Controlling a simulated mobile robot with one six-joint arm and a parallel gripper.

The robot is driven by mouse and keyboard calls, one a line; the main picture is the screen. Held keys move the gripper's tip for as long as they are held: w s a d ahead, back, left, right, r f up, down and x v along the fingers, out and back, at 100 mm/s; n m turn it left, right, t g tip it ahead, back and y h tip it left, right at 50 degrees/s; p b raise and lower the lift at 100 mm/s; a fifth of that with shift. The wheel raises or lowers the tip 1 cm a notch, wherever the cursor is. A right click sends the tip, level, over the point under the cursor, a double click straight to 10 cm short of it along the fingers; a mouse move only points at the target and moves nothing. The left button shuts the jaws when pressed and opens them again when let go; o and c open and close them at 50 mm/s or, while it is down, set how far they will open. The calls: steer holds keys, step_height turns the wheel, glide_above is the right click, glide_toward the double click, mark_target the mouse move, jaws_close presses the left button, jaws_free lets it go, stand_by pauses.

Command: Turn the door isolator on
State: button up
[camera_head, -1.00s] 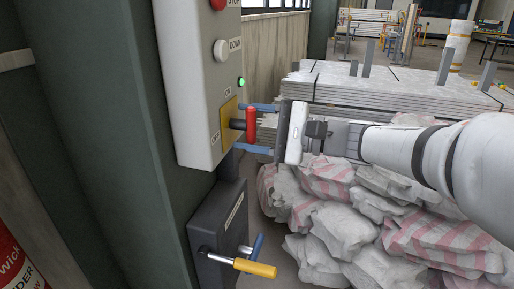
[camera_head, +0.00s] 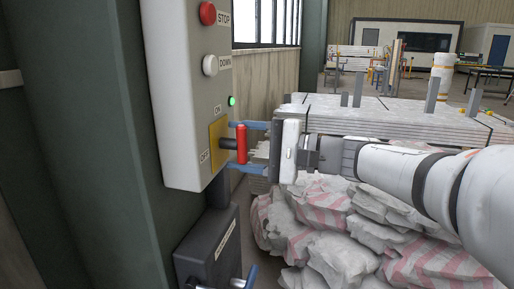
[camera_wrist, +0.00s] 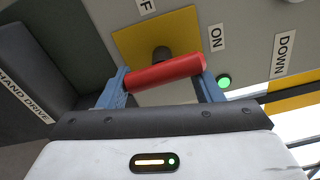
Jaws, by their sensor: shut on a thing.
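The door isolator has a red handle (camera_head: 241,143) on a dark shaft in front of a yellow plate (camera_head: 217,150), low on a grey control box (camera_head: 178,90). The handle stands upright in the head view. An ON label (camera_head: 218,109) is above the plate, and an OFF label (camera_head: 205,157) is at its lower left. My gripper (camera_head: 243,146) is shut on the handle, with one blue finger at its upper end and one at its lower end. The wrist view shows the red handle (camera_wrist: 165,73) spanning between both fingers; the shaft is partly hidden behind it.
A green lamp (camera_head: 231,101) is lit above the isolator, with the DOWN button (camera_head: 210,65) and red STOP button (camera_head: 207,13) higher up. A dark hand-drive box (camera_head: 208,246) is below. Sacks (camera_head: 335,235) and stacked boards (camera_head: 390,118) lie behind my arm.

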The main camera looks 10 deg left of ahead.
steer(key=o, duration=0.9)
steer(key=shift+s+a+r+n, duration=0.1)
steer(key=shift+s+r+n, duration=0.2)
steer(key=shift+s, duration=0.2)
steer(key=shift+o, duration=0.9)
steer(key=shift+s+r, duration=0.25)
steer(key=shift+s, duration=0.35)
steer(key=shift+w+f, duration=0.15)
steer(key=shift+w, duration=0.15)
steer(key=d+p, duration=0.1)
steer(key=d, duration=0.6)
steer(key=shift+s+d, duration=0.25)
steer(key=shift+d, duration=0.15)
